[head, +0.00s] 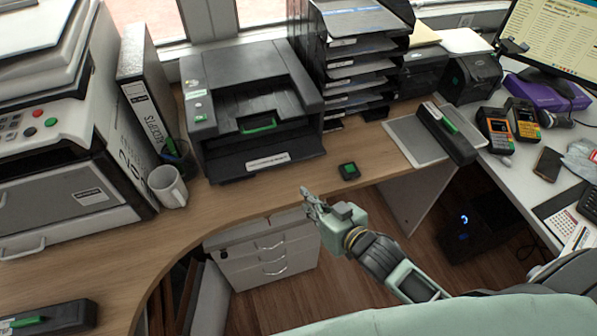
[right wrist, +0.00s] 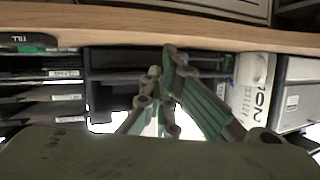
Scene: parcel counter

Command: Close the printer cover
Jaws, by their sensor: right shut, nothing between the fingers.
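The dark grey printer (head: 280,62) stands on the wooden desk in the head view. Its front cover (head: 229,163), a dark flap with a white label, is folded down toward the desk's front edge. A green handle (head: 258,125) shows in the opening behind it. My right gripper (head: 308,196) is in front of the desk's edge, right of and nearer than the cover, apart from it. It is shut and empty. Its fingers (right wrist: 165,65) also show in the right wrist view. My left gripper is not in view.
A small black box with a green top (head: 348,171) lies right of the cover. A white mug (head: 167,187) and a binder (head: 150,95) stand left of the printer. A tray stack (head: 350,50) stands to its right. Drawers (head: 262,262) are below the desk.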

